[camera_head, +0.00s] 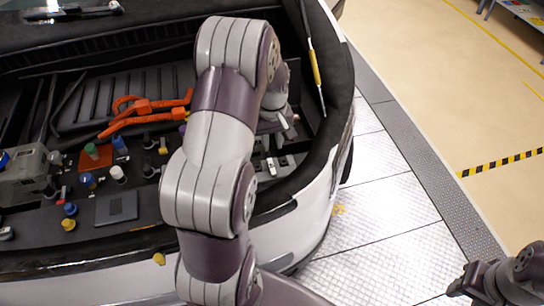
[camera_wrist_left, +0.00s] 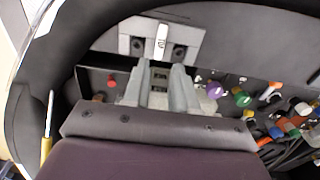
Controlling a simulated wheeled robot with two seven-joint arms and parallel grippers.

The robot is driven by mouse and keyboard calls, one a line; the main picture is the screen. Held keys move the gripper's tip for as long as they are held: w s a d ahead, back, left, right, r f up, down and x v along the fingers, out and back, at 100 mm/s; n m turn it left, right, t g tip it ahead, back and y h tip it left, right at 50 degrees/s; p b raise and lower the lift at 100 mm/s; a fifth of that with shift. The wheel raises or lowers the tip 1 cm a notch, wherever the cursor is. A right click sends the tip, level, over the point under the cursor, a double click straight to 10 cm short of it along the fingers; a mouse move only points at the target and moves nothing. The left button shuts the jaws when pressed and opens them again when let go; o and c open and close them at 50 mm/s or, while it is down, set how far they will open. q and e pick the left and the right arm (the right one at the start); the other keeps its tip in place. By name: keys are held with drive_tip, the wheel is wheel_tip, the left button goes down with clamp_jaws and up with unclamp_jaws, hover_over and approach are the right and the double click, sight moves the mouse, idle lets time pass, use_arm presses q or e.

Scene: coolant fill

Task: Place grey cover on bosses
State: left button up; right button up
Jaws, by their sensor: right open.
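A light grey plate (camera_wrist_left: 112,40), which looks like the grey cover, lies beyond the left fingertips in the left wrist view. It has a pale upright tab and two dark spots at its middle. I cannot make out whether it rests on bosses. My left gripper (camera_wrist_left: 160,72) has its two grey fingers apart, with small fittings showing through the gap. In the head view, my left arm reaches down into the right side of the engine bay and hides much of that area. My right gripper (camera_head: 472,284) is open and empty at the lower right, outside the car.
Coloured caps (camera_head: 92,151) and a flat dark grey square plate (camera_head: 116,207) are on the bay's panel. Orange hoses (camera_head: 150,106) cross behind. A grey box (camera_head: 24,178) stands at the left.

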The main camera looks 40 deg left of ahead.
use_arm(q)
drive_tip(key=s+d+r+m, duration=0.2)
drive_tip(key=s+d+m, duration=0.3)
drive_tip(key=d, duration=0.3)
drive_tip(key=s+d+r+m+t, duration=0.1)
drive_tip(key=s+d+r+m, duration=0.1)
drive_tip(key=s+d+m, duration=0.3)
drive_tip(key=s+d, duration=0.1)
drive_tip(key=d, duration=0.2)
drive_tip(key=shift+s+d+r, duration=0.15)
drive_tip(key=shift+s+d, duration=0.05)
drive_tip(key=shift+s, duration=0.05)
drive_tip(key=shift+s, duration=0.1)
